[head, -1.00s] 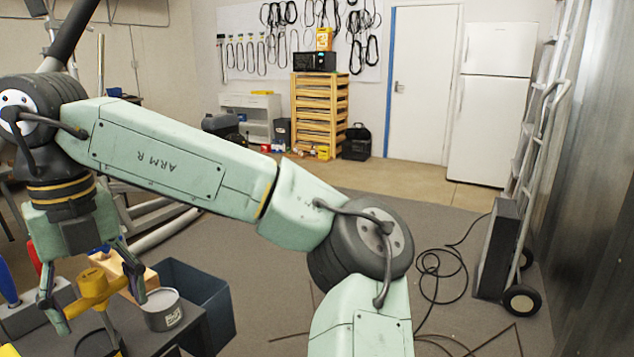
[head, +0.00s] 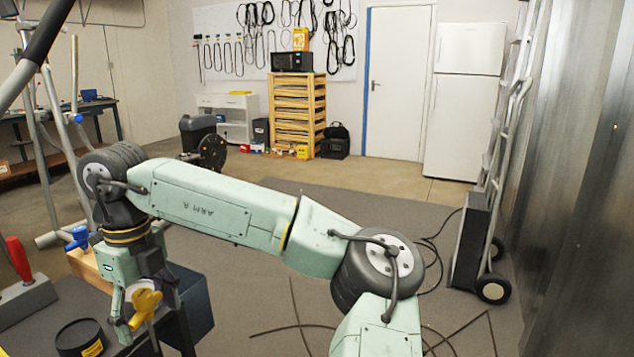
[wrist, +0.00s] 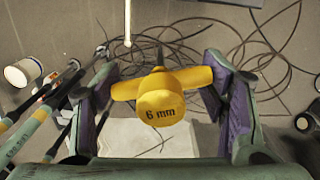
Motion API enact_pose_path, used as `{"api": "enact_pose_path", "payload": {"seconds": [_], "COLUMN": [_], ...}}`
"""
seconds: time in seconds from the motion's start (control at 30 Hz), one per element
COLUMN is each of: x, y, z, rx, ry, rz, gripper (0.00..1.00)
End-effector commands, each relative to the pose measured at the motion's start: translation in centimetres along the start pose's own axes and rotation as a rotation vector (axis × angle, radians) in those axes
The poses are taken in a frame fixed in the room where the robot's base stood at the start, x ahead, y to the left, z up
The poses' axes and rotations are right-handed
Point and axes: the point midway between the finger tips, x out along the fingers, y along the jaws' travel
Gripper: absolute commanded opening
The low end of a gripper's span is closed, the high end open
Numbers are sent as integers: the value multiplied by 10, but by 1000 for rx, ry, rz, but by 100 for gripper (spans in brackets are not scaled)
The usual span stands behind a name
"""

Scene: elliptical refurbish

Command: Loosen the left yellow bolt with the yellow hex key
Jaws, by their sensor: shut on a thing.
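The yellow hex key (head: 144,300) is a T-shaped handle in my gripper at the lower left of the head view. In the wrist view the yellow hex key (wrist: 162,95) faces the camera, marked "6 mm". My gripper (head: 147,310) is shut on its handle, with purple-lined fingers on both sides in the wrist view. The key is in the air, clear of the black holder. Its shaft is mostly hidden. I cannot make out the left yellow bolt in either view.
A black round holder with a yellow label (head: 82,338) stands at the lower left. Behind are a red-handled tool (head: 18,258) in a grey block and a blue-handled tool (head: 78,237). A dark blue bin (head: 197,305) stands right of the gripper. Cables lie on the open floor.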

Motion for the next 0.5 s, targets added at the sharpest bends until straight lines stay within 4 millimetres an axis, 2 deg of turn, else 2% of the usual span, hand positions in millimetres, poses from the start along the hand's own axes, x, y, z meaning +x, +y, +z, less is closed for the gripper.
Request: {"api": "enact_pose_path", "payload": {"seconds": [0.03,0.2,0.37,0.5], "x": [18,76,132,183], "y": [-18,-71,-114,-145], "z": [-4,-21,-46,-73], "rx": [-43,-241,-443,-629], "ry": [1,-3,-3,3], "rz": [5,3,-2,-8], "gripper": [16,16,16,16]}}
